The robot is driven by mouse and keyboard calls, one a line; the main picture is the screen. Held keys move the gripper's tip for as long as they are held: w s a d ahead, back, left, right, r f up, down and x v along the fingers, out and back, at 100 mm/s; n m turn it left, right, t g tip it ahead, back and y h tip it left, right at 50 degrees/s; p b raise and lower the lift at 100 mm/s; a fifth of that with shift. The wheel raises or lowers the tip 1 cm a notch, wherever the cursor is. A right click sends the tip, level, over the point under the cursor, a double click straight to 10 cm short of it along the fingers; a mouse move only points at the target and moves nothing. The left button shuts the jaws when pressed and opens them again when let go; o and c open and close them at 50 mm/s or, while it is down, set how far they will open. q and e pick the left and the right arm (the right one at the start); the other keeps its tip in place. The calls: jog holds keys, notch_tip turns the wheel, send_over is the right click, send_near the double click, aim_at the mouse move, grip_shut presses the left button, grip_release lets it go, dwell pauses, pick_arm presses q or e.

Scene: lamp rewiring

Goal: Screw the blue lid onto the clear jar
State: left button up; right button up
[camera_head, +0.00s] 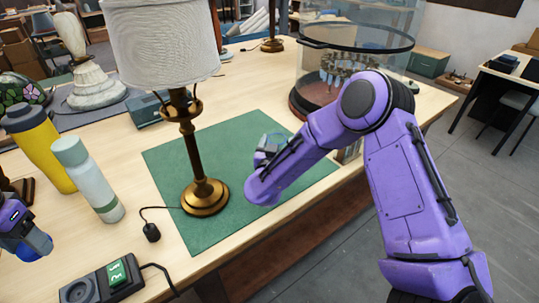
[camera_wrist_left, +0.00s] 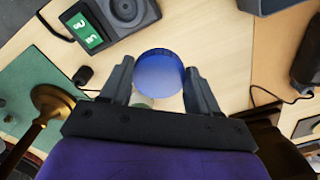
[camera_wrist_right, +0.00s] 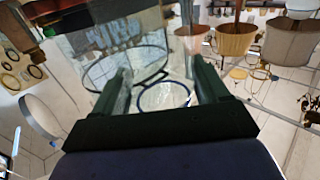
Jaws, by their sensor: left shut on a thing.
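My left gripper (camera_wrist_left: 160,78) is shut on the blue lid (camera_wrist_left: 160,72), which sits between its fingers. In the head view the blue lid (camera_head: 38,245) shows at the lower left edge, below the purple left wrist. My right gripper (camera_wrist_right: 163,85) has its fingers on either side of the clear jar (camera_wrist_right: 165,96) and looks shut on it. The jar's round dark-edged end shows between the fingertips. In the head view the clear jar (camera_head: 276,138) shows only in part, above the green mat (camera_head: 165,160) behind my right forearm. The lid and jar are well apart.
A brass lamp (camera_head: 187,140) stands on the mat, with a corded switch (camera_head: 151,232) nearby. A yellow bottle (camera_head: 40,146) and a pale bottle (camera_head: 88,178) stand at left. A device with a green display (camera_head: 118,273) is in front. A glass display case (camera_head: 312,72) stands at back.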

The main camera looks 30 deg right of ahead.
jog(key=shift+r, duration=0.1)
pick_arm(q)
jog(key=shift+f, duration=0.1)
pick_arm(e)
jog(key=shift+r, duration=0.55)
pick_arm(q)
jog(key=shift+f+b, duration=0.4)
jog(key=shift+b, duration=0.1)
jog(key=shift+f+b, duration=0.4)
pick_arm(e)
jog(key=s+a+r, duration=0.5)
jog(key=s+r, duration=0.6)
jog(key=s, duration=0.2)
jog(key=shift+r, duration=0.35)
jog(key=o, duration=0.6)
jog(key=c, duration=0.8)
